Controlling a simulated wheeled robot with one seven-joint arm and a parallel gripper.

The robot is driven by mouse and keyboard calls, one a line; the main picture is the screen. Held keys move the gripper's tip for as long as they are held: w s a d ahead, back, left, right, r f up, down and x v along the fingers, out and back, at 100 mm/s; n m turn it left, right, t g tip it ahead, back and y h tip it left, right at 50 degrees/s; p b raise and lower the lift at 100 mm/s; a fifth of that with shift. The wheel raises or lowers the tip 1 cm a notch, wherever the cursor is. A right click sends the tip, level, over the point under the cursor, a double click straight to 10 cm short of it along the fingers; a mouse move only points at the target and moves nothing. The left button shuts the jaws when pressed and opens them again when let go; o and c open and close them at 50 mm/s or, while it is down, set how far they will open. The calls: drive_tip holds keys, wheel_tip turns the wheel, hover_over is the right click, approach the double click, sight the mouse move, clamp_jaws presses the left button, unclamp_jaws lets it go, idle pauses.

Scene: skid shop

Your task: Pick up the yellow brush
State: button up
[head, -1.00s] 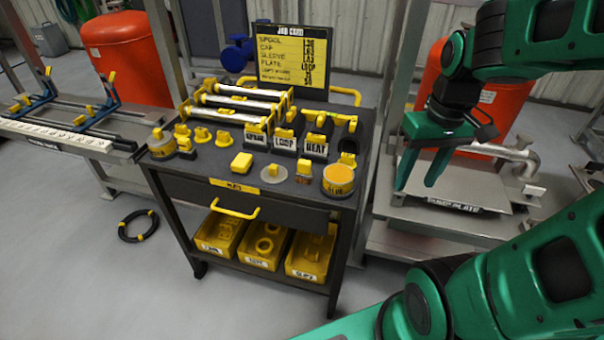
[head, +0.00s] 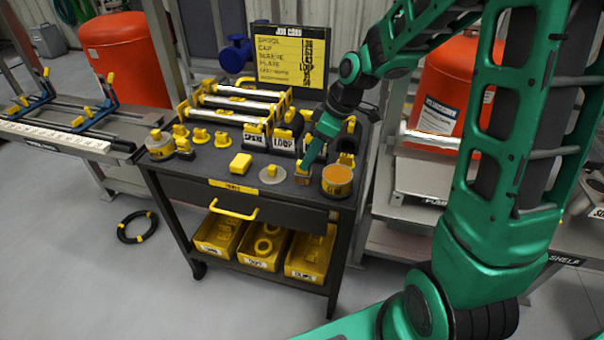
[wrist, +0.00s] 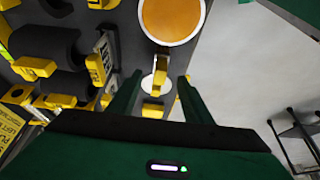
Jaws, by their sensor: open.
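The yellow brush (head: 303,179) stands on the dark cart top, just left of the round orange-topped tin (head: 337,180). My gripper (head: 307,167) points down over it and partly hides it in the head view. In the wrist view my gripper (wrist: 159,80) is open, one green finger on each side. The brush (wrist: 157,68) shows near the gap between the fingertips, with the tin (wrist: 172,15) beyond it. The fingers are not seen closed on it; I cannot tell how far their tips are above the cart top.
A grey disc with a yellow knob (head: 272,174) and a yellow block (head: 240,163) lie left of the brush. Labelled dark holders (head: 284,139) stand close behind. A job card board (head: 291,60) rises at the back. Yellow bins (head: 266,246) sit on the lower shelf.

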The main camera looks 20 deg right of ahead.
sight(303, 172)
drive_tip(key=shift+x, duration=3.05)
drive_tip(key=shift+s+d, duration=0.1)
drive_tip(key=shift+d, duration=0.05)
clamp_jaws()
